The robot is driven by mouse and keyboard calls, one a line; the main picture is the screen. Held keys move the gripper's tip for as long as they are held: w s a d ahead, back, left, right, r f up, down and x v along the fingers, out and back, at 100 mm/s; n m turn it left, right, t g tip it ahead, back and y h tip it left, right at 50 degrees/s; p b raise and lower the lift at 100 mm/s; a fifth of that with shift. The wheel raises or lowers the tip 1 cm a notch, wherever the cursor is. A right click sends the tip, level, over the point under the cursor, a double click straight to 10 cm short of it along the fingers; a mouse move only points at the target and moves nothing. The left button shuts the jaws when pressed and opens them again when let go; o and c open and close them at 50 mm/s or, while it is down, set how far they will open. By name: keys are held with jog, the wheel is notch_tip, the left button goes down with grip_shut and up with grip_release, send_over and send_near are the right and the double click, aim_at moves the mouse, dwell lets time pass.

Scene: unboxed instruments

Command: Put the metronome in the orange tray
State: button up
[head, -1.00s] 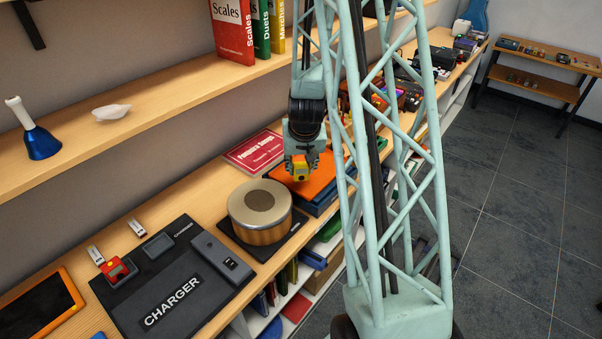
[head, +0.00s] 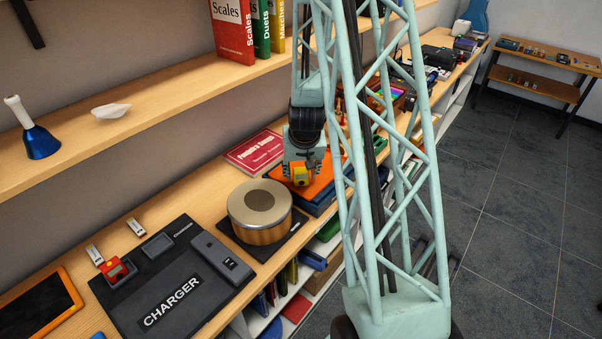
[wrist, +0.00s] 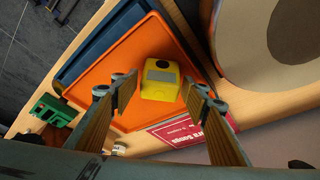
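The metronome (wrist: 160,80) is a small yellow box with a grey screen. In the wrist view it lies over the floor of the orange tray (wrist: 108,68), near the tray's edge. My gripper (wrist: 162,92) has a finger on each side of it, with narrow gaps that look open. In the head view my gripper (head: 300,178) points down over the orange tray (head: 325,177), with the yellow metronome (head: 300,175) low between the fingers. The metronome's underside is hidden, so its contact with the tray cannot be seen directly.
A blue tray (wrist: 72,70) lies under the orange one. A round wood-and-metal drum (head: 259,232) stands in front of the tray in the head view. A red book (head: 254,151) lies behind. A charger pad (head: 170,300) with a red device (head: 116,270) is at lower left.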

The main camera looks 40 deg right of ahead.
aim_at(301, 170)
jog(key=shift+o, duration=0.2)
jog(key=shift+r, duration=0.2)
jog(key=shift+p+v, duration=0.35)
jog(key=shift+v, duration=2.6)
jog(key=p+v, duration=0.2)
jog(key=v, duration=0.4)
jog(key=shift+a, duration=0.1)
